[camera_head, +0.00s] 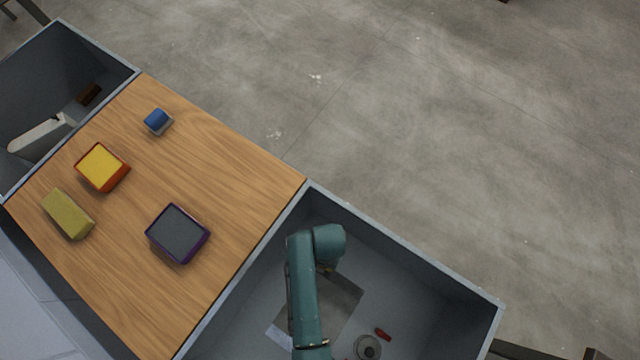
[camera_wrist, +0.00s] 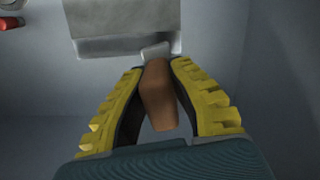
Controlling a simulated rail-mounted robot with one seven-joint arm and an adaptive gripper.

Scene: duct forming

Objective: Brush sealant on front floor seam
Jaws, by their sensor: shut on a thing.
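My gripper (camera_wrist: 157,68) is shut on the brown handle (camera_wrist: 158,98) of a brush, between its yellow-backed fingers. A pale grey part (camera_wrist: 155,50) at the brush's far end meets the near edge of a grey sheet-metal piece (camera_wrist: 125,22); I cannot tell whether they touch. No bristles or sealant can be made out. In the head view the metal piece (camera_head: 343,298) lies in the right grey bin (camera_head: 420,265), partly behind my arm. My arm hides most of the gripper and the brush there. The floor seam cannot be picked out clearly.
A red item (camera_head: 383,334) and a round grey item (camera_head: 367,347) lie in the bin. The wooden table (camera_head: 220,140) holds a purple-rimmed tray (camera_head: 178,233), an orange-yellow box (camera_head: 101,167), an olive block (camera_head: 67,214) and a blue item (camera_head: 157,121). Another bin (camera_head: 50,70) is at left.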

